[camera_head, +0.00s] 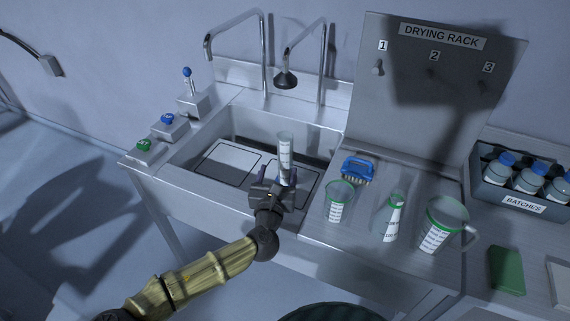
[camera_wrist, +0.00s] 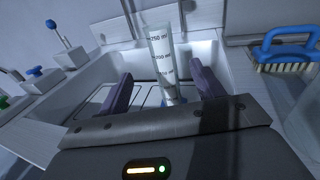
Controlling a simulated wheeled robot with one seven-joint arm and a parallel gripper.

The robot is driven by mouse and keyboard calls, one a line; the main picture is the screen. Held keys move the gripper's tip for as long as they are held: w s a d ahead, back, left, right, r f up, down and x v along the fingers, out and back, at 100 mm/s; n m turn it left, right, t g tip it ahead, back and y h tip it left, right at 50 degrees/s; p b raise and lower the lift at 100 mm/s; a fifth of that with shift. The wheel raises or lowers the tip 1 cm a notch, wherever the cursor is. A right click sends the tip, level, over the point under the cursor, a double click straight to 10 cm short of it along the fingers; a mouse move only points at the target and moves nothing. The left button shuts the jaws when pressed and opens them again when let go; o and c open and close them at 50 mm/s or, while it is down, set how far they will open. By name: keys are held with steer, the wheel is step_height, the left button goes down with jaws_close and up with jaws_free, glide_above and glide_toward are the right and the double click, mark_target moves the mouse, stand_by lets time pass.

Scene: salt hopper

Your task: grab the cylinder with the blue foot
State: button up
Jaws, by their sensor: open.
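A clear graduated cylinder (camera_head: 285,147) with a white scale strip stands upright in the sink (camera_head: 188,158). In the wrist view the cylinder (camera_wrist: 160,50) rises between my two purple fingers, and a bit of blue shows at its base. Its foot is mostly hidden behind my gripper. My gripper (camera_head: 275,178) is open over the sink's front right part, with the fingers (camera_wrist: 160,80) apart on either side of the cylinder in the picture. I see a gap on both sides and no clear contact.
Right of the sink stand a blue brush (camera_head: 358,169), a beaker (camera_head: 340,202), a conical flask (camera_head: 391,219) and a jug (camera_head: 441,226). Behind rises the drying rack board (camera_head: 420,110). Two taps (camera_head: 264,60) overhang the sink. Control boxes (camera_head: 168,124) line its left rim. A batches crate (camera_head: 490,196) is far right.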

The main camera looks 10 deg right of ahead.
mark_target(285, 151)
steer(key=p+x, duration=0.1)
steer(key=x, duration=0.5)
steer(key=shift+w+d, duration=0.15)
steer(key=shift+w, duration=0.25)
steer(key=p+x, duration=0.1)
steer(key=x, duration=0.3)
steer(key=shift+w+d+f, duration=0.1)
steer(key=shift+w+d, duration=0.15)
steer(key=shift+w, duration=0.1)
steer(key=shift+w+d, duration=0.25)
steer(key=shift+s+a, duration=0.1)
steer(key=shift+a, duration=0.2)
steer(key=shift+d, duration=0.1)
steer(key=c, duration=1.3)
steer(key=shift+c, duration=0.2)
